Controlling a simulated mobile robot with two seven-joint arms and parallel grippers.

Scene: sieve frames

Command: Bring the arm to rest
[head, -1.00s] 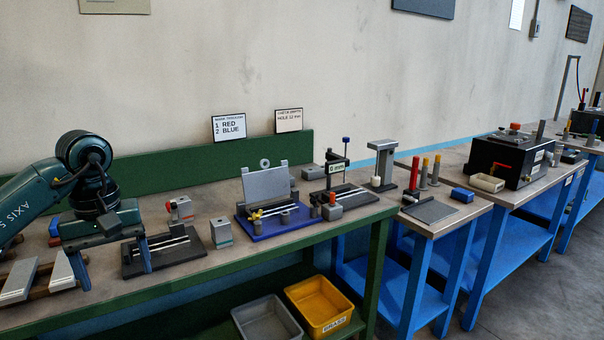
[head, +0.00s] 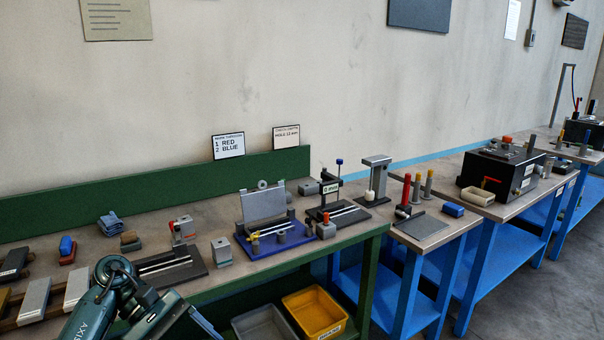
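My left arm (head: 112,282) comes in at the lower left, in front of the green bench's front edge. My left gripper (head: 185,318) is low in the head view, partly cut off by the bottom edge. One bluish finger shows and the other cannot be made out, so its opening is unclear. No object can be seen in it. My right arm and gripper are not in view.
The green bench (head: 215,280) carries a dark rail fixture (head: 170,268), a blue fixture (head: 262,250), a grey block (head: 221,251), a folded blue cloth (head: 110,224) and grey bars (head: 34,300). A yellow bin (head: 315,310) sits below. Blue tables stand to the right.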

